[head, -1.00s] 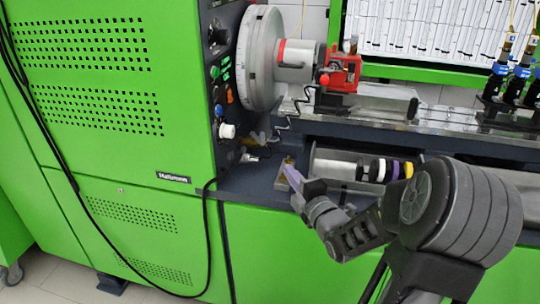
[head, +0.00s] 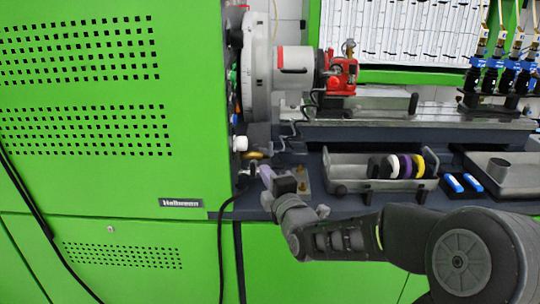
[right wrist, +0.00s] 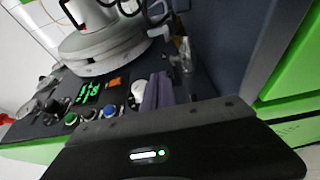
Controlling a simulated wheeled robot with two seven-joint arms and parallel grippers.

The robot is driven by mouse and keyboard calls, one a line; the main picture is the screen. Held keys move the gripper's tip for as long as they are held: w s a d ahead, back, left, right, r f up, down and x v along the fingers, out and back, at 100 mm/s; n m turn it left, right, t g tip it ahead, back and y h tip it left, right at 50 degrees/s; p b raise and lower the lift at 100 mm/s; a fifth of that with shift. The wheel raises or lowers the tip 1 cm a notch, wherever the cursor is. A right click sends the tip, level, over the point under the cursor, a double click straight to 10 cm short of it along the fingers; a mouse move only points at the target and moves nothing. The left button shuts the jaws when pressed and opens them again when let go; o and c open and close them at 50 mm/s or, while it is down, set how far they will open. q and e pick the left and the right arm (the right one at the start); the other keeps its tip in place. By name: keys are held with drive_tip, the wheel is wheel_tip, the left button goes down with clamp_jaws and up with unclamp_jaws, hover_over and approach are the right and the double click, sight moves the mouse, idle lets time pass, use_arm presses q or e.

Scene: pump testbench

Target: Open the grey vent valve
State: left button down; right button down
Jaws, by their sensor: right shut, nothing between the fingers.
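My right gripper (head: 266,174) is at the left end of the bench, with its purple fingers together and nothing between them. The fingers also show in the right wrist view (right wrist: 158,92). A small grey fitting (right wrist: 184,55) that looks like the vent valve stands just beyond the fingertips in the right wrist view, apart from them in the picture. In the head view the valve is small and hard to make out beside the cabinet's side. I cannot tell its handle position. My left gripper is not in view.
The green cabinet (head: 105,110) stands left of my gripper. Its side panel carries a white knob (head: 240,143), and coloured buttons show in the wrist view (right wrist: 109,111). A black cable (head: 221,240) hangs close by. A tray (head: 345,172) with coloured rings lies to the right.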

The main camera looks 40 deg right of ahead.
sight(267, 153)
drive_tip(key=shift+f, duration=0.15)
drive_tip(key=shift+s+d, duration=0.1)
drive_tip(key=shift+w, duration=0.2)
drive_tip(key=x, duration=0.9)
drive_tip(key=shift+p, duration=0.3)
drive_tip(key=d, duration=0.3)
drive_tip(key=shift+w+d, duration=0.15)
drive_tip(key=shift+w, duration=0.1)
drive_tip(key=shift+d, duration=0.45)
drive_tip(key=shift+f, duration=0.1)
